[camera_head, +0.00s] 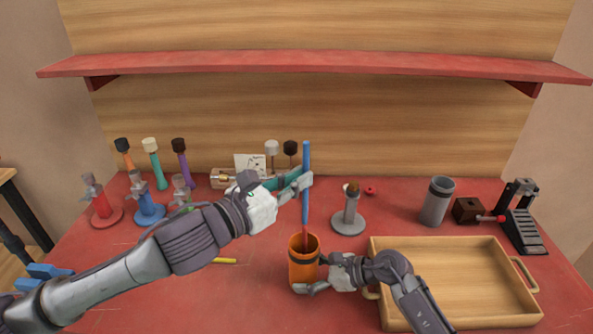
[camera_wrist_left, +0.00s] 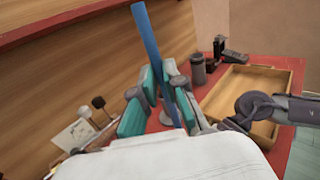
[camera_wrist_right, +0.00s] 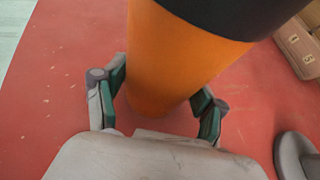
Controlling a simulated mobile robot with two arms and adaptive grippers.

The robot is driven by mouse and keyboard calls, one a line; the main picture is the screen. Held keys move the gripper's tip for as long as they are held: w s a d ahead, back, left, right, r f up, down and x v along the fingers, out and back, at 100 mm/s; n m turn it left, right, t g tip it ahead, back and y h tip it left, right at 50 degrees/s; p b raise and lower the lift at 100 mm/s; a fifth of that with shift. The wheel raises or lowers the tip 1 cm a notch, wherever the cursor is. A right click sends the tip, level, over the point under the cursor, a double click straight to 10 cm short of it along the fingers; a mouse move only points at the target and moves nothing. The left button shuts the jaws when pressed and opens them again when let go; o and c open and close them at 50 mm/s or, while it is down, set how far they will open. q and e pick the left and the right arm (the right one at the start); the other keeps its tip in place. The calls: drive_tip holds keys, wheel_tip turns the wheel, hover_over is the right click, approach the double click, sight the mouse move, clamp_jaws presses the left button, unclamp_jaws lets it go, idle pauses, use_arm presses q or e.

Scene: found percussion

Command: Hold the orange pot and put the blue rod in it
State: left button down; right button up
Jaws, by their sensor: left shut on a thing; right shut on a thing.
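The blue rod (camera_head: 306,158) stands nearly upright above the orange pot (camera_head: 303,271). My left gripper (camera_head: 302,182) is shut on the rod at about mid-length; the rod (camera_wrist_left: 152,45) also runs between its fingers in the left wrist view. The rod's reddish lower end overlaps the pot's mouth in the head view; I cannot tell how deep it is. My right gripper (camera_head: 316,274) is shut on the pot low on its side. In the right wrist view the pot (camera_wrist_right: 165,60), with its dark band, sits between the fingers.
A wooden tray (camera_head: 450,275) lies right of the pot. A grey stand (camera_head: 348,222) is behind it, and a grey canister (camera_head: 437,203) stands farther right. Several coloured handles and stands, including a blue one (camera_head: 148,210), are at left. A red shelf (camera_head: 310,65) hangs above.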

use_arm(q)
drive_tip(key=shift+f, duration=4.05)
drive_tip(key=shift+r, duration=0.1)
drive_tip(key=c, duration=1.2)
unclamp_jaws()
drive_tip(key=shift+r, duration=0.2)
drive_tip(key=shift+c, duration=0.2)
approach(303, 207)
drive_tip(key=shift+v, duration=1.9)
drive_tip(key=shift+d, duration=0.1)
use_arm(e)
drive_tip(key=o, duration=0.9)
